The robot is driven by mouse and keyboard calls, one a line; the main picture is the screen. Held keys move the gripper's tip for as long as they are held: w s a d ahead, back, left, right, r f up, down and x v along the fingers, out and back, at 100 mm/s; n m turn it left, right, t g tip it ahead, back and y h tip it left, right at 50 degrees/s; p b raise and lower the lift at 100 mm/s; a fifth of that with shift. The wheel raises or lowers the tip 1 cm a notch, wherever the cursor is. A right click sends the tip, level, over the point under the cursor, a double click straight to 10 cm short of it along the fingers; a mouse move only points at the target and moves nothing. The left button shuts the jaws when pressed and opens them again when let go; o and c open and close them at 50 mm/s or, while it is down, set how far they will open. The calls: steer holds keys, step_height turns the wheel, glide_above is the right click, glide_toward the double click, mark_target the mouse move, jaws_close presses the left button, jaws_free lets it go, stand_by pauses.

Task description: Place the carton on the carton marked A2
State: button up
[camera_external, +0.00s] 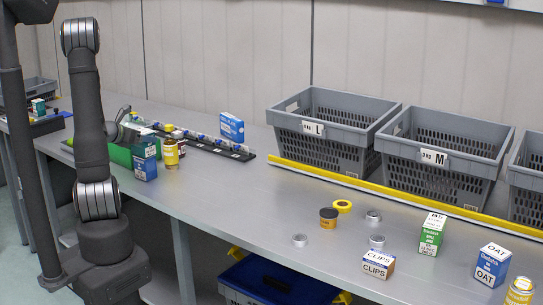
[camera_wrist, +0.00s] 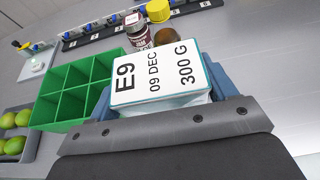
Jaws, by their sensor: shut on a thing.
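My gripper (camera_external: 134,134) is shut on a white carton with teal edges (camera_wrist: 165,80). Its top face reads E9, 09 DEC, 300 G in the wrist view. In the external view the held carton (camera_external: 152,146) appears right above a blue carton (camera_external: 145,169); I cannot tell whether they touch. A green carton with a white top (camera_external: 431,238) stands on the right of the bench, its small top print only partly readable. A blue and white OAT carton (camera_external: 491,268) and a low CLIPS carton (camera_external: 378,265) stand near it. I cannot read A2 clearly on any carton.
A green divided tray (camera_wrist: 76,92) is beside the held carton, with bottles (camera_external: 170,154) close by. A dark rack (camera_external: 215,148) and blue box (camera_external: 231,126) are behind. Grey totes (camera_external: 350,155) line the back right behind a yellow rail.

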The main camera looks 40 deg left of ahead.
steer(key=o, duration=1.1)
steer(key=shift+f, duration=0.15)
steer(key=shift+s+r, duration=0.15)
steer(key=shift+r, duration=0.1)
steer(key=v, duration=1.1)
steer(key=shift+s+r, duration=0.1)
steer(key=shift+s, duration=0.25)
steer(key=shift+w, duration=0.15)
steer(key=x, duration=1.2)
